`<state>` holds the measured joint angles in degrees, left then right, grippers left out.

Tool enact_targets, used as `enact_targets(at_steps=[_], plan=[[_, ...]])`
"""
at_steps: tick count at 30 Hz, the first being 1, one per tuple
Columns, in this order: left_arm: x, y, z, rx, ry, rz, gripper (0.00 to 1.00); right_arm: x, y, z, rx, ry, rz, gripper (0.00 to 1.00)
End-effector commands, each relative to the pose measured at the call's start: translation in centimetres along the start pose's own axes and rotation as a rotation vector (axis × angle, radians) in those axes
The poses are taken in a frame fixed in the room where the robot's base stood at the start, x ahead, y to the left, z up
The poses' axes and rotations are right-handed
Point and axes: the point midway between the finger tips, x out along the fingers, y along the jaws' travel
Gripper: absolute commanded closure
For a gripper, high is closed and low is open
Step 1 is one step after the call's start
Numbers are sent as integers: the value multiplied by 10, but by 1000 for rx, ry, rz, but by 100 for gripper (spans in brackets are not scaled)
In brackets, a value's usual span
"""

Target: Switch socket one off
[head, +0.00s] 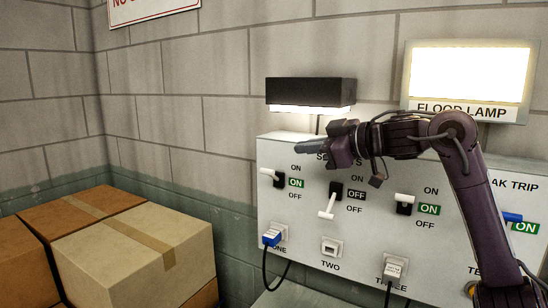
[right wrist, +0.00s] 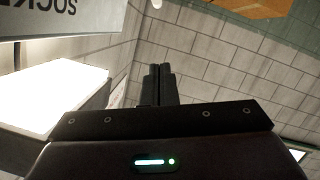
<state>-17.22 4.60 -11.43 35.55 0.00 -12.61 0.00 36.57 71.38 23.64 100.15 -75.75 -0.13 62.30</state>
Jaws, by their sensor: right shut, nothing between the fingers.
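The socket panel (head: 300,225) is on the wall, with several switches. Switch one (head: 277,178) is at its left; its white lever points up-left and the green label beside it reads ON. Below it, socket one (head: 281,232) holds a blue plug (head: 272,237). My right gripper (head: 298,149) is shut and empty, above and slightly right of switch one, in front of the panel's top edge and apart from the lever. It hides part of the panel's title. Its closed fingers (right wrist: 160,84) also show in the right wrist view. My left gripper is not in view.
Switch two (head: 330,200) has its lever down and reads OFF. Switch three (head: 404,204) reads ON, as does the blue trip lever (head: 511,217). A black lamp (head: 310,92) hangs above the panel. Cardboard boxes (head: 140,255) stand at the left.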

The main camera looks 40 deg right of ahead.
Motion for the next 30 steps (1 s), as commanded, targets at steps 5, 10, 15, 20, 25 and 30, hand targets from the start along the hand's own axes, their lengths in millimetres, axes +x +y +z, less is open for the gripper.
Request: enact_targets(at_steps=[5,10,15,20,25,30], plan=[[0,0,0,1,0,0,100,0,0,0,-1,0,1,100],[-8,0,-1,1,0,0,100,9,1,-2,0,1,-1,100],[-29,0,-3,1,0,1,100,37,2,-6,2,1,-3,100],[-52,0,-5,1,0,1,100,72,2,-7,2,1,-4,100],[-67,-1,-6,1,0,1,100,104,0,4,3,-3,-2,100],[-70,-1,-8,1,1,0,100,107,-1,25,1,-2,-2,100]])
